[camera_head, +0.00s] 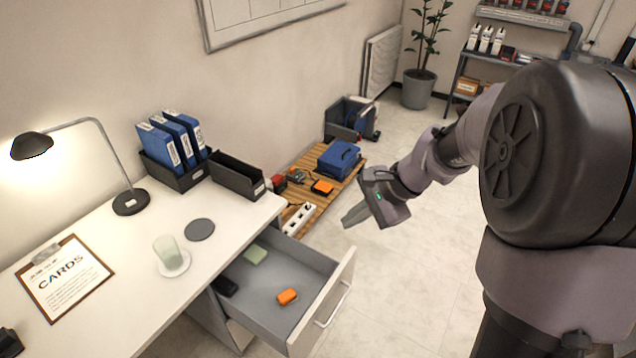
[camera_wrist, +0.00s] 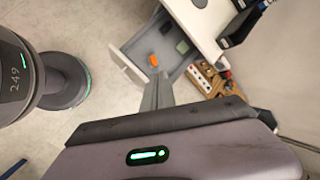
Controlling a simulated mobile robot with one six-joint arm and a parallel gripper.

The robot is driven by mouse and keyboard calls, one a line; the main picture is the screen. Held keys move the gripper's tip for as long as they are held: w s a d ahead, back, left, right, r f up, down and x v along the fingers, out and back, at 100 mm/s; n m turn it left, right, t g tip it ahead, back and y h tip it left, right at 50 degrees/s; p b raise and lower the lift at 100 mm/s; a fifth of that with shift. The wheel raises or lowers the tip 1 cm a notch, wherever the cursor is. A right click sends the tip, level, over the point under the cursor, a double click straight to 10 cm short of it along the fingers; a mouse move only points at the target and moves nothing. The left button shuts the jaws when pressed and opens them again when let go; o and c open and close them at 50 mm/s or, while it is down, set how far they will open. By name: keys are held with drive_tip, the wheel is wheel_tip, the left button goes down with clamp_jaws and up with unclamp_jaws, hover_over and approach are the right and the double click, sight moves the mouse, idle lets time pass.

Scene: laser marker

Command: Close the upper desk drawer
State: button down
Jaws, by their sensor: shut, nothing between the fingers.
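The upper desk drawer (camera_head: 322,291) is pulled out from the white desk (camera_head: 135,285). Its front panel has a silver bar handle (camera_head: 334,304). Inside lie an orange item (camera_head: 288,296), a pale green item (camera_head: 255,254) and a dark item (camera_head: 225,286). My gripper (camera_head: 346,222) is shut and empty, in the air above and beyond the drawer's far front corner, apart from it. In the wrist view the open drawer (camera_wrist: 135,42) shows past my gripper's fingers (camera_wrist: 156,88); the fingers cover part of the view near the drawer.
On the desk stand a lamp (camera_head: 130,201), blue binders (camera_head: 172,141), a glass (camera_head: 167,249) and a clipboard (camera_head: 65,279). A low wooden platform (camera_head: 311,187) with tools and a blue case (camera_head: 339,158) lies beyond the desk. Floor in front of the drawer is clear (camera_head: 420,290).

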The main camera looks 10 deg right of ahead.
drive_tip(key=w+d+f+m+t, duration=0.1)
drive_tip(key=d+f+m, duration=0.4)
drive_tip(key=f, duration=0.5)
drive_tip(key=w+d+f+m+t+y, duration=0.1)
drive_tip(key=w+d+f+m, duration=0.15)
drive_tip(key=d+f, duration=0.55)
drive_tip(key=w+d+f+m+t, duration=0.1)
drive_tip(key=d+f+m, duration=0.35)
drive_tip(key=f, duration=0.75)
drive_tip(key=b, duration=0.4)
approach(349, 262)
drive_tip(key=x, duration=0.5)
drive_tip(key=shift+a+f, duration=0.1)
drive_tip(key=shift+f, duration=0.35)
drive_tip(key=shift+w+a, duration=0.15)
drive_tip(key=shift+w, duration=0.05)
drive_tip(key=shift+r, duration=0.1)
